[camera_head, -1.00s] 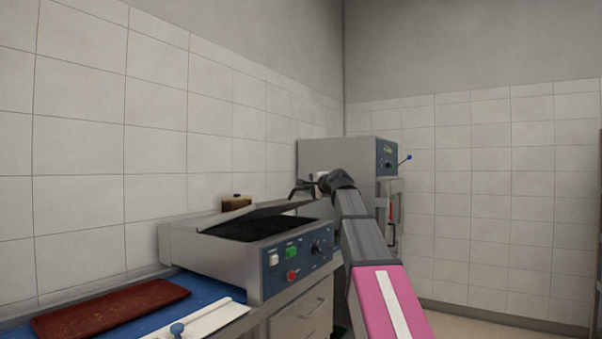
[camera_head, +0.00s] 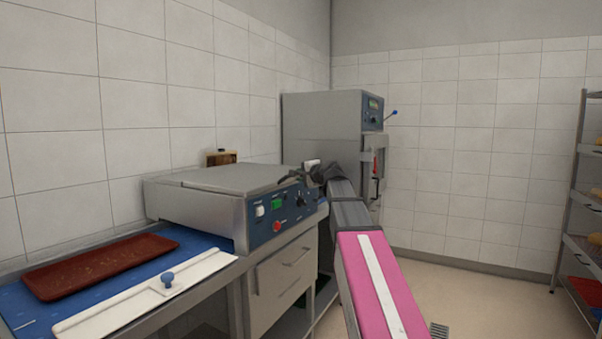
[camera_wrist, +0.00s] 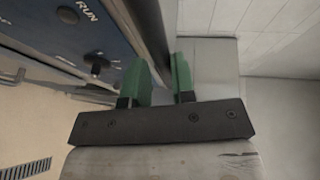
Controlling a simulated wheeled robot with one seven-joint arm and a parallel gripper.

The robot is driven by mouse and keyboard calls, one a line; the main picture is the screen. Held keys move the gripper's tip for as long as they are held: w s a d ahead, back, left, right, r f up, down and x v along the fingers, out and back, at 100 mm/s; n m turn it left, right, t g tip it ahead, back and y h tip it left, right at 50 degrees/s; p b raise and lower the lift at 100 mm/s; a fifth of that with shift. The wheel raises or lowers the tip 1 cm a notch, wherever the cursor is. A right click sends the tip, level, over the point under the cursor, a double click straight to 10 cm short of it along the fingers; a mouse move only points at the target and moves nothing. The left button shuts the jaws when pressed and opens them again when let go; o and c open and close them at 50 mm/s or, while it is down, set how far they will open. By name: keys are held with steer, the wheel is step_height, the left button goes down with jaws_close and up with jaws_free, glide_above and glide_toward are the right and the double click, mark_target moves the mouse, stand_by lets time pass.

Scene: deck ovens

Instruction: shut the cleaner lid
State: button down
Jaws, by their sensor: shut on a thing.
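The cleaner (camera_head: 195,212) is a grey metal box with a blue control panel on its front in the head view. Its grey lid (camera_head: 225,178) lies flat across the top, and no dark opening shows under it. My gripper (camera_head: 303,174) is at the lid's right front edge, by the dark lid handle. In the wrist view, my green fingers (camera_wrist: 168,80) are close together beside the lid's edge. They are shut on the handle, but the grasp itself is largely hidden.
A red-brown tray (camera_head: 100,266) lies on the blue conveyor belt (camera_head: 185,242) at left. A tall grey machine (camera_head: 320,130) stands behind my arm. A rack (camera_head: 575,215) is far right; the floor between is clear.

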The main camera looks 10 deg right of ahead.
steer(key=shift+s+f, duration=0.15)
steer(key=shift+f, duration=0.55)
steer(key=c, duration=1.1)
jaws_free()
steer(key=shift+r, duration=0.15)
steer(key=v, duration=1)
steer(key=shift+s+d+r, duration=0.15)
steer(key=shift+d+r, duration=0.05)
steer(key=shift+r, duration=0.05)
